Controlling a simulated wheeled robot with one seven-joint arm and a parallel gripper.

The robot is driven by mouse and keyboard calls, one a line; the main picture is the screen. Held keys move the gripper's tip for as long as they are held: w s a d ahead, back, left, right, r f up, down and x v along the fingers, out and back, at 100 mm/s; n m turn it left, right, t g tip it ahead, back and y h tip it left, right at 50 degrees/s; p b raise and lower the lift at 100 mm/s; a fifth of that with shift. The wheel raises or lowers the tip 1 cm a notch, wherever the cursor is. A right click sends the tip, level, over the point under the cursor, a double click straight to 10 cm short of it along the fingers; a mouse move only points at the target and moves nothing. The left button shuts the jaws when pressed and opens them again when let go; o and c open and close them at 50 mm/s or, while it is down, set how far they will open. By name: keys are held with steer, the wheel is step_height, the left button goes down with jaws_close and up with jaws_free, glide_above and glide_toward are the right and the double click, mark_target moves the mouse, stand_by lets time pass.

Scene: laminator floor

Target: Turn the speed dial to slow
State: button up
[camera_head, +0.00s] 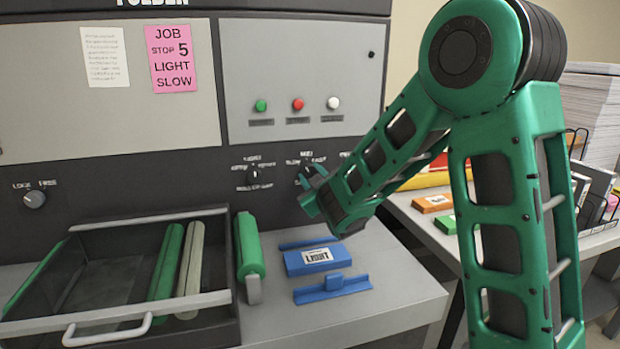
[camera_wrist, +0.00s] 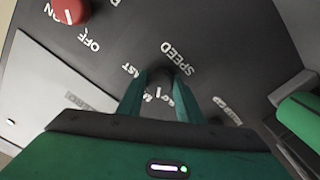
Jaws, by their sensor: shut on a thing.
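My gripper (camera_head: 308,194) reaches to the dark front panel of the machine. In the wrist view my gripper (camera_wrist: 160,92) has its two green fingers closed on the sides of the speed dial (camera_wrist: 159,80), a dark round knob below the word SPEED. The word FAST shows just left of the fingers. Other lettering around the dial is partly hidden by the fingers. I cannot tell clearly where the dial points. In the head view the gripper covers most of the dial.
A roller gap dial (camera_head: 254,174) sits left of my gripper. A red knob (camera_wrist: 70,10) marked ON and OFF shows in the wrist view. Below are a blue block (camera_head: 308,262) labelled LIGHT, a green roller (camera_head: 249,246) and an open tray (camera_head: 150,300) holding rollers.

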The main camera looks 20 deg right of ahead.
steer(key=n, duration=0.4)
steer(key=shift+n, duration=0.4)
stand_by(0.4)
steer(key=o, duration=1)
steer(key=shift+o, duration=0.2)
steer(key=shift+s, duration=0.1)
steer(key=s, duration=1)
steer(key=shift+s, duration=0.25)
steer(key=shift+d, duration=0.1)
